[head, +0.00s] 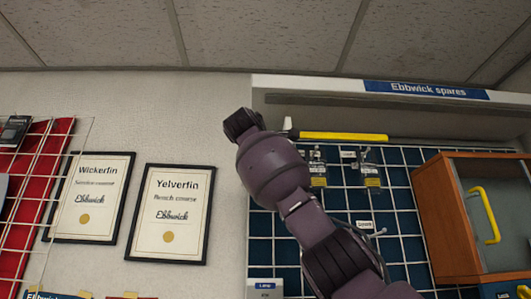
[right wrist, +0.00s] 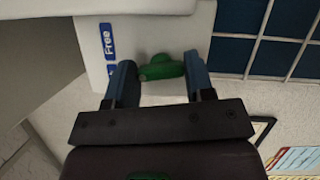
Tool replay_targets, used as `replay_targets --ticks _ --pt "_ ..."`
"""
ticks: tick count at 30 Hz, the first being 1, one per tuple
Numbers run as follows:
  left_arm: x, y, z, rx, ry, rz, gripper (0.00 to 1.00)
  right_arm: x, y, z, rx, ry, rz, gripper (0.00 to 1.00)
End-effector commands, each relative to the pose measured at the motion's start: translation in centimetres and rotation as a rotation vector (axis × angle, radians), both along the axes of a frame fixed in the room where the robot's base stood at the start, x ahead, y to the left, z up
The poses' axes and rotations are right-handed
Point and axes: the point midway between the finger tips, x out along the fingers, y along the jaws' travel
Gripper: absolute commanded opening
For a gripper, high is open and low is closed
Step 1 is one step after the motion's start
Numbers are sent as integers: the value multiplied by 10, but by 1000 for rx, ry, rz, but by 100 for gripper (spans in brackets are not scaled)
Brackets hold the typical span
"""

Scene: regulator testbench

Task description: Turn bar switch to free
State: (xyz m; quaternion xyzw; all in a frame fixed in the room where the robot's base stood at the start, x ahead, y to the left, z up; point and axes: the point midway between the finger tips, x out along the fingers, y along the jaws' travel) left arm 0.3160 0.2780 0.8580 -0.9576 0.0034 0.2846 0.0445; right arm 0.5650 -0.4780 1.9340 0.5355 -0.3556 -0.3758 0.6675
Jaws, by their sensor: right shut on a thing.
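The bar switch (right wrist: 162,70) is a green bar with a rounded hub on a pale panel (right wrist: 180,27), seen in the right wrist view. My right gripper (right wrist: 160,66) has a blue-grey finger at each end of the bar and is shut on it. The bar lies nearly level in that picture, from finger to finger. A blue label reading "Free" (right wrist: 107,40) is on the panel, left of the bar. Part of another blue label below it is hidden by the left finger. The head view shows my raised right arm, but not the switch. My left gripper is in neither view.
The head view shows a blue grid board (head: 408,222) under an "Ebbwick spares" sign (head: 426,90). A yellow bar (head: 343,136) is near its top. An orange-sided cabinet (head: 446,222) with a yellow handle stands right. Framed certificates (head: 170,213) hang left.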

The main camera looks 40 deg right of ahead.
Motion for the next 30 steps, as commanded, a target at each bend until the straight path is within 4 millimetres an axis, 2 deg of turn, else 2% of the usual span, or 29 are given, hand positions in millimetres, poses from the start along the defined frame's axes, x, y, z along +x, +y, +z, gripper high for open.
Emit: replay_targets --ticks 18,30 --pt "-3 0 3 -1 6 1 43 1 1 0 452 -372 -1 25" --pt "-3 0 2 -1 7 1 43 1 0 0 675 -558 -3 25"
